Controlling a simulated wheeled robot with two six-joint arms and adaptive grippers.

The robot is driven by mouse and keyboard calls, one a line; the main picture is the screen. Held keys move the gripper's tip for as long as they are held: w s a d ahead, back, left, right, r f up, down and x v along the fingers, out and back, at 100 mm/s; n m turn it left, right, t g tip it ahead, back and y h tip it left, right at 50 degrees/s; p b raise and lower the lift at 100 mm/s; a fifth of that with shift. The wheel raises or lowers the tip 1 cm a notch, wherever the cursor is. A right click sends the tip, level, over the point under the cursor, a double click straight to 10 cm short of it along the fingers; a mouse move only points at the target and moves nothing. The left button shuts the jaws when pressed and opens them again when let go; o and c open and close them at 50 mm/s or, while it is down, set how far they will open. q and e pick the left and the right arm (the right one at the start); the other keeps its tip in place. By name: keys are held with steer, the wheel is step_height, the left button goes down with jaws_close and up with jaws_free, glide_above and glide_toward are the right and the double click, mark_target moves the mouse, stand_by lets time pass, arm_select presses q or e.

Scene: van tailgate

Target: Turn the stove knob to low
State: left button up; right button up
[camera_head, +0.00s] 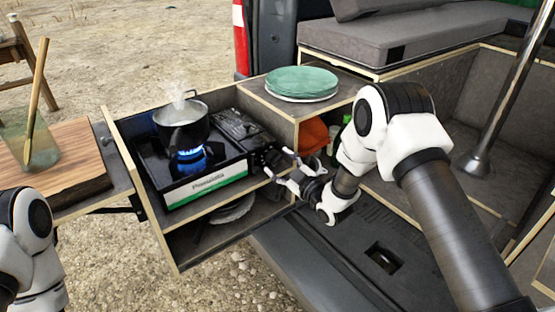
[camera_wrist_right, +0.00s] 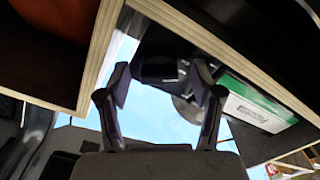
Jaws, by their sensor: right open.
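The camping stove (camera_head: 206,187) sits in the pull-out drawer, with a blue flame (camera_head: 188,160) burning under a steaming pot (camera_head: 181,124). The dark stove knob (camera_head: 266,158) appears at the right end of the stove's front, partly hidden by my gripper. My right gripper (camera_head: 277,172) is open in front of it. In the right wrist view the two fingers (camera_wrist_right: 161,82) stand apart, with a dark round shape, apparently the knob (camera_wrist_right: 158,66), between or just beyond them. I cannot tell whether they touch it. My left arm shows at the lower left; its gripper is out of frame.
Green plates (camera_head: 302,82) sit on the cabinet top right of the stove. The drawer's wooden edge (camera_head: 150,215) and lower shelf surround the stove. The van's tailgate lies below my right arm.

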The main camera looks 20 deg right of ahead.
steer(key=shift+w+a+f, duration=0.15)
steer(key=shift+w, duration=0.55)
steer(key=shift+s+r, duration=0.2)
steer(key=shift+r, duration=0.05)
steer(key=shift+w, duration=0.1)
steer(key=c, duration=1.1)
